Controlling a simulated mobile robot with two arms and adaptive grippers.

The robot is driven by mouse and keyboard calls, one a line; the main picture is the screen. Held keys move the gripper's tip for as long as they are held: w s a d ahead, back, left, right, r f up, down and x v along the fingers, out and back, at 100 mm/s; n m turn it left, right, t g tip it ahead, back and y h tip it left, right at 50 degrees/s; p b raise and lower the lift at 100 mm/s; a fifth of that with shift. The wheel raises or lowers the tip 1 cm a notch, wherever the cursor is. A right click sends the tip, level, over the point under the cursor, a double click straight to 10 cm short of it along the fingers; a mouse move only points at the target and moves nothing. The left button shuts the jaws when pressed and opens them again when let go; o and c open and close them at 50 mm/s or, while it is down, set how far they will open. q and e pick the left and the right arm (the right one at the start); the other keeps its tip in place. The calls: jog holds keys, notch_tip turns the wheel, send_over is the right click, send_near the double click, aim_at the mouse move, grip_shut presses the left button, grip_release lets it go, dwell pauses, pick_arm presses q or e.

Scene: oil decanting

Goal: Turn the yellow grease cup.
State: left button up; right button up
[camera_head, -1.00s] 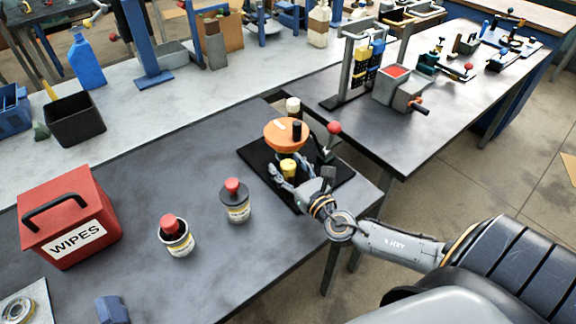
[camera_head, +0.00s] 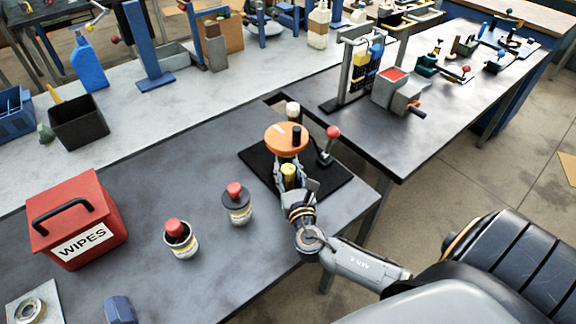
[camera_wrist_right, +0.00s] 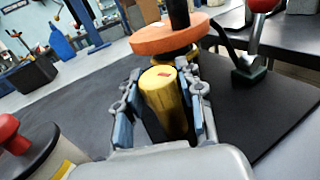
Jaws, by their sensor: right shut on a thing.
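The yellow grease cup (camera_head: 288,171) sits under the orange wheel (camera_head: 286,140) on the black mat at the table's right end. In the right wrist view the grease cup (camera_wrist_right: 163,100) is a yellow cylinder with a small red mark on its top. My right gripper (camera_head: 286,177) reaches in from the front; its blue-padded fingers (camera_wrist_right: 160,112) stand on both sides of the cup and are shut on it. The orange wheel (camera_wrist_right: 170,36) is just behind the cup, with a black knob on top. My left gripper is not in view.
A red-knobbed lever (camera_head: 330,142) stands right of the wheel. Two red-topped cans (camera_head: 237,205) (camera_head: 180,240) and a red wipes box (camera_head: 76,219) stand on the table to the left.

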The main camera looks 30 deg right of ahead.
jog(key=m+g+h, duration=0.1)
jog(key=m+h, duration=0.1)
jog(key=h, duration=0.1)
jog(key=shift+w+r+m+g, duration=0.1)
jog(key=shift+m+g, duration=0.2)
jog(key=shift+g, duration=0.1)
jog(key=shift+m+g+h, duration=1)
jog(key=shift+h, duration=0.6)
jog(key=o, duration=1.2)
